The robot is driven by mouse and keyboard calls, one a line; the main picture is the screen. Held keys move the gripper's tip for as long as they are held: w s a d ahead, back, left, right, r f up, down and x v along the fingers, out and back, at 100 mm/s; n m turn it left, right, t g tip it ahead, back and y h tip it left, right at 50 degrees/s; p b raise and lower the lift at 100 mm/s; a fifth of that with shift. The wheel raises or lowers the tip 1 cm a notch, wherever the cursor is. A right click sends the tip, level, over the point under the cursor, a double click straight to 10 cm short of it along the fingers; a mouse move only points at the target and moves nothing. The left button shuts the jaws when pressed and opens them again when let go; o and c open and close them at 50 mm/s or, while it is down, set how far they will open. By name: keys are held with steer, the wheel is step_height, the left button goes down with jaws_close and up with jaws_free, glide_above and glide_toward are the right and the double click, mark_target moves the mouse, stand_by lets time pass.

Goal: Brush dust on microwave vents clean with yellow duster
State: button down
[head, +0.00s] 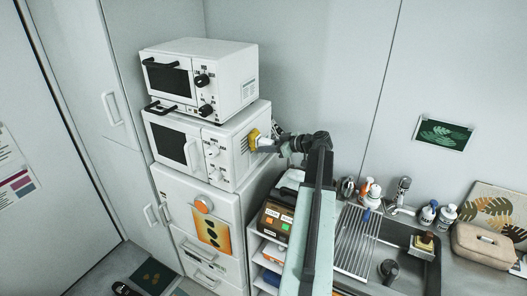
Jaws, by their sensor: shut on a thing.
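The white microwave (191,144) stands on a white fridge, its front facing left and its right side facing my arm. Dark vent slots (243,142) show on that right side, partly hidden by the duster. My gripper (265,143) is shut on the yellow duster (254,138), whose yellow face is at the vent side, touching or very close to it. Dust on the vents is too small to make out.
A white toaster oven (205,77) sits on top of the microwave. The fridge (213,225) is below. To the right are a shelf with boxes (275,220), a sink (405,262) with a drying rack (357,243), bottles and a beige bag (484,244).

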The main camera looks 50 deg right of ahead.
steer(key=shift+w+d, duration=0.25)
steer(key=shift+d, duration=0.7)
steer(key=shift+w+d, duration=0.2)
steer(key=shift+d, duration=0.75)
steer(key=shift+a, duration=0.15)
steer(key=s+a, duration=0.2)
steer(key=a, duration=0.8)
steer(key=shift+s+a, duration=0.4)
steer(key=s+d, duration=0.1)
steer(key=s, duration=0.5)
steer(key=shift+d, duration=0.2)
